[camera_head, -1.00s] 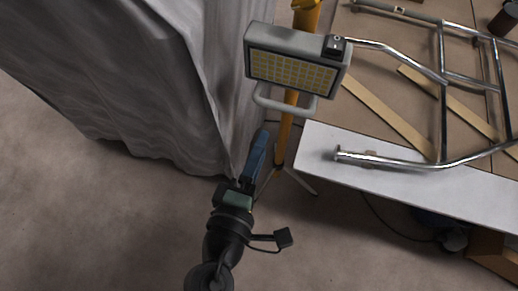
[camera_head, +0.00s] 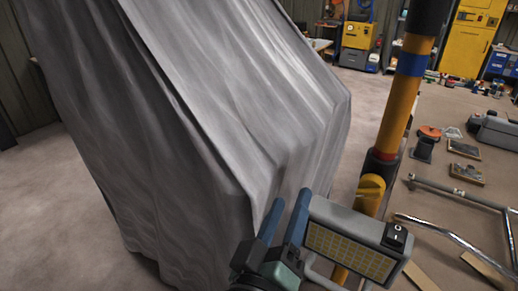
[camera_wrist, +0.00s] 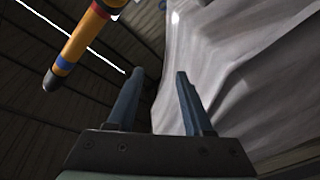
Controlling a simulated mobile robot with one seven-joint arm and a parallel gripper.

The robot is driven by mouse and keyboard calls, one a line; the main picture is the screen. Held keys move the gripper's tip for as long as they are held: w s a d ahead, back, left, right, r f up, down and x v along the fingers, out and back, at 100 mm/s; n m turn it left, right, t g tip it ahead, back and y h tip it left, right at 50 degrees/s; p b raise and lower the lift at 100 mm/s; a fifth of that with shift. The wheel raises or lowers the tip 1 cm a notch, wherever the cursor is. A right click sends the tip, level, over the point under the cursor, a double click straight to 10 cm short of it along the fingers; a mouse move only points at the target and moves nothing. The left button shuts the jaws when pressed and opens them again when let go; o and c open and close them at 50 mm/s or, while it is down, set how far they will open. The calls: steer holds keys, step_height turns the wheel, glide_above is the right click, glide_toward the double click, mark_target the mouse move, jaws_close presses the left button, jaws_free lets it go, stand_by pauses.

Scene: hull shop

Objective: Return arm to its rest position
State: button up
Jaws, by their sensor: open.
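My gripper (camera_head: 287,216) is at the bottom centre of the head view, its two blue fingers pointing up and apart. It is open with nothing between the fingers. It is in front of the grey draped cover and just left of the work light in the picture. The wrist view also shows my gripper (camera_wrist: 158,98) open and empty, with the grey cover to its right. Most of my arm is out of the head view.
The large grey draped cover (camera_head: 200,110) fills the left and middle. A work light (camera_head: 350,245) is close beside my gripper, near a yellow pole (camera_head: 405,95). A metal tube frame (camera_head: 455,195) lies at right. Bare floor (camera_head: 45,200) shows at left.

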steer(key=s+a+r+m+t+y, duration=0.1)
steer(key=s+r+t+y, duration=0.1)
steer(key=r, duration=0.9)
steer(key=s+a+r+m+t+y, duration=0.2)
steer(key=r+t, duration=0.2)
steer(key=r, duration=0.7)
steer(key=s+a+r+m+t+y, duration=0.1)
steer(key=s+r+t+y, duration=0.1)
steer(key=r, duration=0.9)
steer(key=shift+s+a+r+t, duration=0.2)
steer(key=shift+s+t, duration=0.25)
steer(key=shift+t, duration=0.55)
steer(key=shift+o, duration=0.3)
